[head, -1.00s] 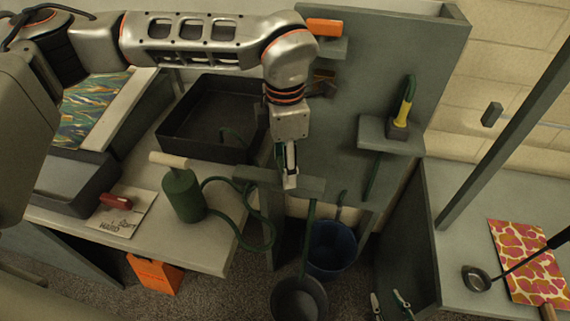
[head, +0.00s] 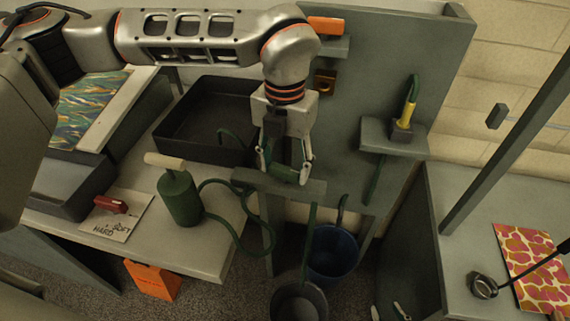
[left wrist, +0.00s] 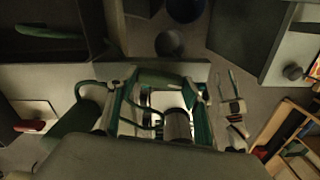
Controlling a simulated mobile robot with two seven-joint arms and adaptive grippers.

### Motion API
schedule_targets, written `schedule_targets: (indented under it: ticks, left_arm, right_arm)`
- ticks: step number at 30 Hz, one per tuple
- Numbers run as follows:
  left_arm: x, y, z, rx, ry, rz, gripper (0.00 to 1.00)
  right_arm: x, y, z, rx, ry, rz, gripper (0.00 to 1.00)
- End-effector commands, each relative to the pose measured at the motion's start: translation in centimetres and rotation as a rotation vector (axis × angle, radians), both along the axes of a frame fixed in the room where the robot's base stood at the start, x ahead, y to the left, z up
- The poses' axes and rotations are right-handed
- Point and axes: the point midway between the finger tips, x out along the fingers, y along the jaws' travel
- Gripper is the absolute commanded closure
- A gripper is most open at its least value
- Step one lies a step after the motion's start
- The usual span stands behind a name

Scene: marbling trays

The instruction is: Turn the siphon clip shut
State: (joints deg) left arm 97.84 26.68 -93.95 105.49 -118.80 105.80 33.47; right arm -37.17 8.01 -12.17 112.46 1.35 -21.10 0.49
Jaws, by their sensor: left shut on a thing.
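The siphon clip appears to be a green bar-shaped piece (head: 284,174) on the grey ledge (head: 250,179) at the front of the upright panel. It also shows between the fingers in the left wrist view (left wrist: 160,78). My left gripper (head: 284,177) points down over the ledge, with one finger at each end of the green piece, shut on it. The piece lies roughly along the ledge; its underside is hidden. A green hose (head: 262,240) loops below from the green pump bottle (head: 180,198). My right gripper (head: 389,312) is low at the bottom edge, fingers apart, empty.
A dark tray (head: 190,150) stands behind the pump bottle. A blue bucket (head: 333,258) and a dark bucket (head: 299,301) are below the ledge. A small shelf (head: 375,139) holds a yellow-and-green tool. A ladle (head: 484,286) lies on the right table.

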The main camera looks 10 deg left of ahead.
Motion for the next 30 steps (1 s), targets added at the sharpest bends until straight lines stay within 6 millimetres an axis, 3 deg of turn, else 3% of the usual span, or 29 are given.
schedule_targets:
  ticks: [12, 28, 29, 30]
  left_arm:
    - [0.08, -0.01, 0.14, -0.001, -0.003, 0.185, 0.72]
    - [0.11, -0.01, 0.18, -0.002, -0.004, 0.209, 0.72]
    - [0.11, -0.01, 0.18, -0.002, -0.004, 0.208, 0.48]
    - [0.11, -0.01, 0.18, -0.002, -0.004, 0.208, 0.37]
  right_arm:
    - [0.19, -0.05, 0.13, -0.002, -0.005, 0.001, 0.68]
    - [0.25, -0.11, 0.11, -0.004, -0.006, 0.000, 0.68]
    - [0.25, -0.11, 0.11, -0.004, -0.006, 0.000, 0.68]
    - [0.24, -0.11, 0.10, -0.004, -0.006, 0.000, 0.68]
